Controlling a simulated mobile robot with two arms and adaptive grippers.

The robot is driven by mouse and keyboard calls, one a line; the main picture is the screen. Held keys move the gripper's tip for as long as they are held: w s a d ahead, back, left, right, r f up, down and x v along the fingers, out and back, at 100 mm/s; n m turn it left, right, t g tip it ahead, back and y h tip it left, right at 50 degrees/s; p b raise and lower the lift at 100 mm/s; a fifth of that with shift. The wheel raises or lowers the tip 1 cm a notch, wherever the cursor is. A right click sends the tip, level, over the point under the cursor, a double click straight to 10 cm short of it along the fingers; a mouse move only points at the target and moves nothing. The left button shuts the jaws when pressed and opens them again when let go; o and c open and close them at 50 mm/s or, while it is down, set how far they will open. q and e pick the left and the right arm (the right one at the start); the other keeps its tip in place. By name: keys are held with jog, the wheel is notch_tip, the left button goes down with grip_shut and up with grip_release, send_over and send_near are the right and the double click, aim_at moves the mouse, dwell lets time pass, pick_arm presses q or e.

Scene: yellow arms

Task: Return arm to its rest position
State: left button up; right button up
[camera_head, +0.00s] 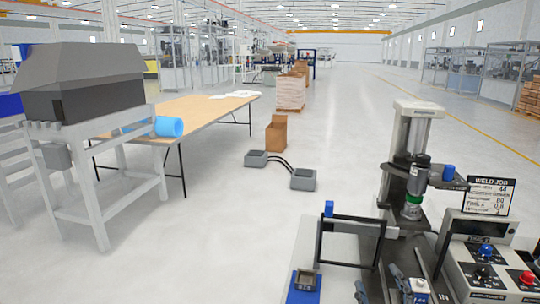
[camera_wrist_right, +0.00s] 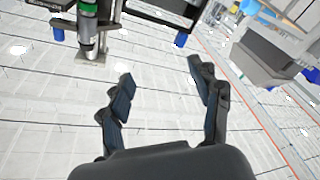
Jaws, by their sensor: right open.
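My right gripper (camera_wrist_right: 162,74) shows clearly in the right wrist view. The welding machine (camera_head: 413,130), a grey column with a dark head and green ring, stands at the right. Part of it shows upside down at the top of the wrist view (camera_wrist_right: 88,22), apart from the fingers. My left gripper is not in view.
A blue device (camera_head: 304,288) sits at the front edge. A wooden table (camera_head: 205,112) stands left; the middle floor is largely clear.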

jog(key=s+d+f+m+g+h, duration=0.1)
jog(key=s+f+m+g, duration=0.1)
jog(key=s+f+g, duration=0.45)
jog(key=s+d+f+m+g+h, duration=0.1)
jog(key=s+d+f+m+g, duration=0.2)
jog(key=f, duration=0.7)
jog(key=s+a+f+g+y, duration=0.1)
jog(key=s+a+f+g, duration=0.25)
jog(key=s, duration=0.45)
jog(key=s+a+f+g+y, duration=0.2)
jog(key=s+f+g, duration=0.15)
jog(key=s, duration=0.45)
notch_tip(320, 180, down, 26)
jog(key=s, duration=0.1)
jog(key=s+d+f+g, duration=0.1)
jog(key=s+d+f, duration=0.2)
jog(key=s+f, duration=1.4)
jog(key=shift+s+f+g+h, duration=0.15)
jog(key=shift+g+h, duration=0.15)
jog(key=shift+g, duration=0.05)
jog(key=shift+d, duration=0.1)
